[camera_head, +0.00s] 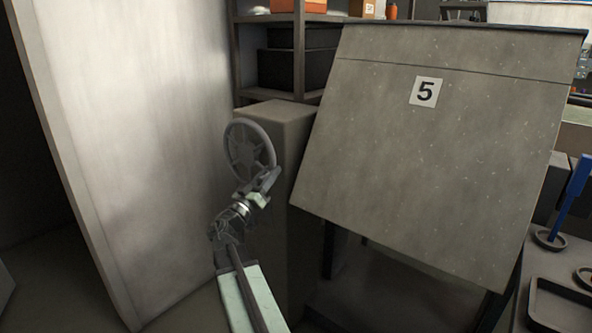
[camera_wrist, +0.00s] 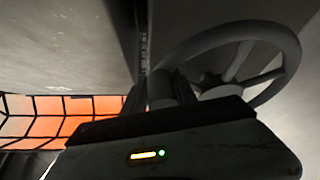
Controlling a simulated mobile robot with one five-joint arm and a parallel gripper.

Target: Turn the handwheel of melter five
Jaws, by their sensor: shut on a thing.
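The grey spoked handwheel (camera_head: 232,146) stands on the side of a grey pedestal, left of the sloped grey panel (camera_head: 400,140) with a white label "5" (camera_head: 425,91). My gripper (camera_head: 268,180) is at the wheel's lower right rim. In the wrist view the handwheel (camera_wrist: 292,50) fills the upper right, and my gripper (camera_wrist: 160,88) is shut on its rim at the left. The fingertips and the exact grip are partly hidden in dark shadow.
A tall pale panel (camera_head: 130,140) stands close on the left. The grey pedestal (camera_head: 283,118) is behind the wheel. A shelf with dark bins (camera_head: 300,65) is at the back. A black tray (camera_head: 562,308) and a blue-handled thing (camera_head: 578,185) are on the right.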

